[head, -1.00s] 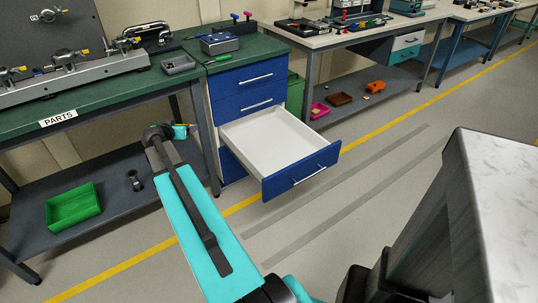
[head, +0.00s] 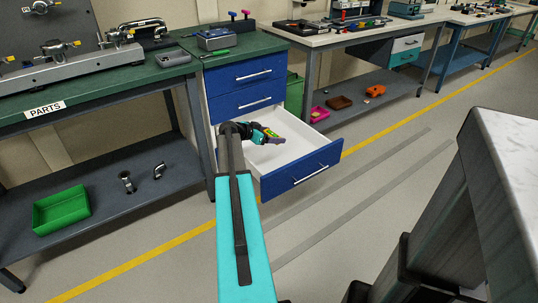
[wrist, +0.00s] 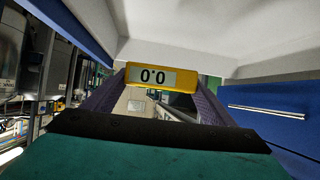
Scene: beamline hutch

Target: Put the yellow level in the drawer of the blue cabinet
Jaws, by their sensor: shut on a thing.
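The yellow level (wrist: 162,77) is between the two fingers of my gripper (wrist: 160,100) in the wrist view, with its 0.0 display facing the camera. In the head view the level (head: 270,132) is a small yellow patch at my gripper (head: 266,136), partly hidden by it. My gripper is shut on the level. The blue cabinet (head: 246,72) has its lower drawer (head: 300,178) pulled out, with a white inside. My gripper and the level appear over the back left part of the open drawer; their height above its floor is hard to tell. My arm hides the drawer's left side.
The green bench top (head: 95,83) lies left of the cabinet, with a green bin (head: 62,212) on the shelf below. A grey box (head: 215,39) stands on the cabinet top. A pale-topped table (head: 512,150) stands at the right. The floor before the drawer is clear.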

